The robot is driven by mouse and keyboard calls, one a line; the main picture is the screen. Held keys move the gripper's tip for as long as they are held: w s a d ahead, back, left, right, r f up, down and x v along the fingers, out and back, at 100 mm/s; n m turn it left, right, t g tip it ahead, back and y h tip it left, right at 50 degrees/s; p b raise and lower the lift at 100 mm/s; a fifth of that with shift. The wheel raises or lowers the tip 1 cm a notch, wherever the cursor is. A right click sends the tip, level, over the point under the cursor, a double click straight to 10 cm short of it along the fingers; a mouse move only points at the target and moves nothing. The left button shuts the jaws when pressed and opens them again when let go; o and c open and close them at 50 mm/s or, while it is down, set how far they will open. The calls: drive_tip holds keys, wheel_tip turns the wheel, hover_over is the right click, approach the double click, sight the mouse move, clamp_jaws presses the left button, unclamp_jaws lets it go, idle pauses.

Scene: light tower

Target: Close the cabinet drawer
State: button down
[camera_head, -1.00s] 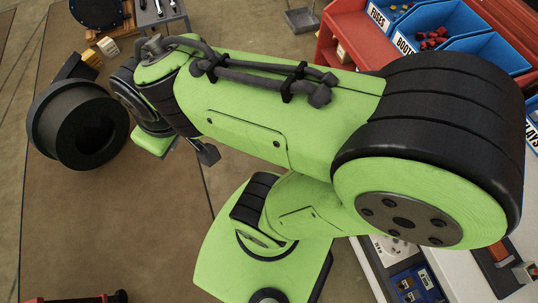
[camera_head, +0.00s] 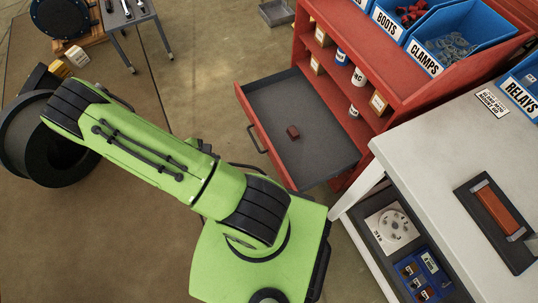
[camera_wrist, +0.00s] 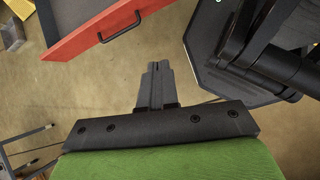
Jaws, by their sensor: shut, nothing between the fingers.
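The red cabinet (camera_head: 340,85) stands at the upper middle of the head view. Its drawer (camera_head: 262,128) is pulled well out, with a grey inside and a dark bar handle (camera_head: 256,139) on the red front. In the wrist view, the drawer front (camera_wrist: 90,33) and handle (camera_wrist: 120,27) show at the upper left. My gripper (camera_wrist: 156,66) is shut and empty, over bare floor, to the lower right of the handle and apart from it. My gripper is not visible in the head view.
Blue bins (camera_head: 455,45) sit on the cabinet top, and small jars and boxes on its shelves. A tool cart (camera_head: 122,14) stands at upper left. Floor left of the cabinet drawer is clear.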

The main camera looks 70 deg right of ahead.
sight(278, 163)
drive_tip(key=s+d+f+n+b, duration=0.1)
drive_tip(key=s+d+f, duration=0.2)
drive_tip(key=s+f, duration=0.2)
drive_tip(key=s+d+f+n+g+h+b, duration=0.1)
drive_tip(key=s+d+f+b, duration=0.1)
drive_tip(key=s+d+f, duration=0.2)
drive_tip(key=s+d+f+b, duration=0.1)
drive_tip(key=s+d+f, duration=0.2)
drive_tip(key=s+f, duration=0.3)
drive_tip(key=shift+d+f+n+g, duration=0.3)
drive_tip(key=shift+f+n, duration=0.1)
drive_tip(key=shift+f, duration=0.1)
drive_tip(key=shift+s+d+r, duration=0.1)
drive_tip(key=shift+s+d, duration=0.2)
drive_tip(key=shift+d, duration=0.05)
